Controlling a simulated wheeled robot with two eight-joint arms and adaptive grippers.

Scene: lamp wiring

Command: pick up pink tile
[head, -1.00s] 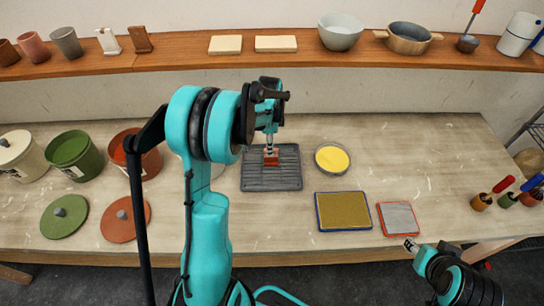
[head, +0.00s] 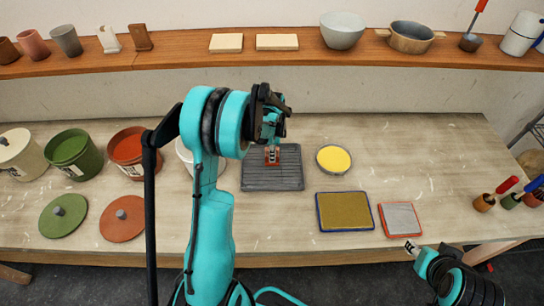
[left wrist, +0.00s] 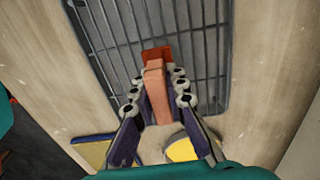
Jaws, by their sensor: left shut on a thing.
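The pink tile (left wrist: 157,90) is a salmon-pink block between the fingers of my left gripper (left wrist: 158,95) in the left wrist view. Its far end meets an orange-red piece (left wrist: 157,54); I cannot tell if that is part of the tile. In the head view my left gripper (head: 271,150) points down over the dark slatted rack (head: 272,180), with the reddish end showing at its tips. I cannot tell whether the tile touches the rack. My right gripper (head: 411,247) is low at the right, by the table's front edge, too small to read.
A yellow dish (head: 333,159), an ochre tray (head: 344,212) and a grey pad with red rim (head: 400,219) lie right of the rack. Buckets, such as the green one (head: 75,154), and lids stand left. The shelf (head: 180,58) runs behind. The table's right-middle is clear.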

